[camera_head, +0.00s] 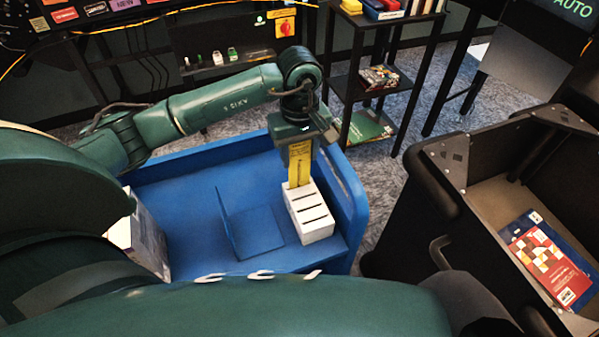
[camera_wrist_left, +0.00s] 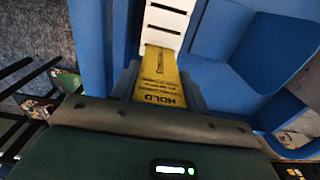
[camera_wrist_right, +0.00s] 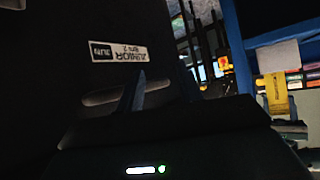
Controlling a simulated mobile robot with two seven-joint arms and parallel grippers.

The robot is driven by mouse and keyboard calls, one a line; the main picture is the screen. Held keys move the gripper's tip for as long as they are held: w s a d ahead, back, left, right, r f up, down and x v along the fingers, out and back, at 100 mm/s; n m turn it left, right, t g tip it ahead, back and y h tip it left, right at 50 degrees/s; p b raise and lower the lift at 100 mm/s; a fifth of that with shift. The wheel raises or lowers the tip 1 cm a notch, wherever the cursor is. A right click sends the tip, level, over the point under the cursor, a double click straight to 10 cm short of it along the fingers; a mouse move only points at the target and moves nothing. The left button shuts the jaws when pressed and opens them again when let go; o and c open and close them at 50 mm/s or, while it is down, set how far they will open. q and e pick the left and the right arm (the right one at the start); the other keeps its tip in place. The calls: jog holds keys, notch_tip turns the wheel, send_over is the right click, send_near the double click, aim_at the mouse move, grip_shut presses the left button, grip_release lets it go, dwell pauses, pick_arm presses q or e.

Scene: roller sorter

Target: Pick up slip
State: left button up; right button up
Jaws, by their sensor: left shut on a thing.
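The slip is a yellow strip (camera_head: 299,168) with dark print; in the left wrist view the slip (camera_wrist_left: 162,75) reads HOLD. My left gripper (camera_head: 298,145) is shut on its upper part and holds it upright. The slip's lower end meets the far end of a white slotted holder (camera_head: 313,230); I cannot tell whether it sits in a slot. The holder's other slots look empty. The slip also shows in the right wrist view (camera_wrist_right: 276,92), at right. My right gripper (camera_wrist_right: 135,95) shows only as a dark finger shape against a dark panel.
The holder stands on a blue cart (camera_head: 185,240) with raised sides, beside a blue angled stand (camera_head: 255,232). A white box (camera_head: 140,235) is at the cart's left. A dark bin (camera_head: 480,225) with a book (camera_head: 545,257) is at right. A black shelf (camera_head: 385,85) stands behind.

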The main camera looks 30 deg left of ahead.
pick_arm(q)
jog(key=shift+c, duration=0.8)
jog(key=shift+r, duration=0.1)
